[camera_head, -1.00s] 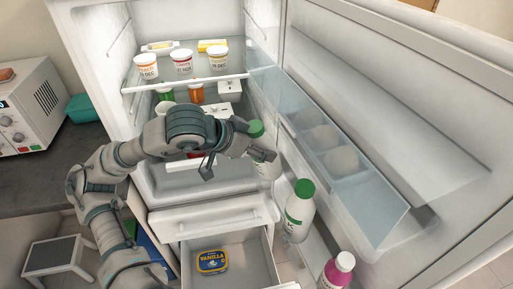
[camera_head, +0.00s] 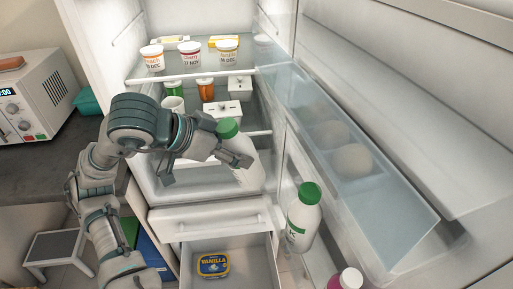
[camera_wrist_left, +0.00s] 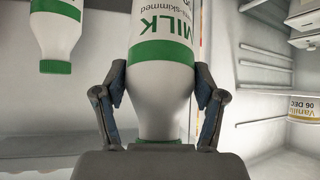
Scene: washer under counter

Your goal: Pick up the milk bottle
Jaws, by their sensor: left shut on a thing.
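The milk bottle, white with a green cap, is in my left gripper. In the head view the held bottle (camera_head: 247,174) is upright in front of the open fridge, its green cap by the gripper. My left gripper (camera_head: 230,152) is shut around its upper part and hides some of it. In the left wrist view the bottle (camera_wrist_left: 163,85) shows its MILK label upside down between the two fingers (camera_wrist_left: 160,92). A second green-capped bottle (camera_head: 303,217) stands in the door rack, apart from the gripper; it also shows in the left wrist view (camera_wrist_left: 56,35). My right gripper is not in view.
The fridge door (camera_head: 400,110) stands open at right with eggs (camera_head: 352,160) in its bin. A magenta bottle (camera_head: 347,279) is low in the door. Tubs stand on the upper shelf (camera_head: 200,76).

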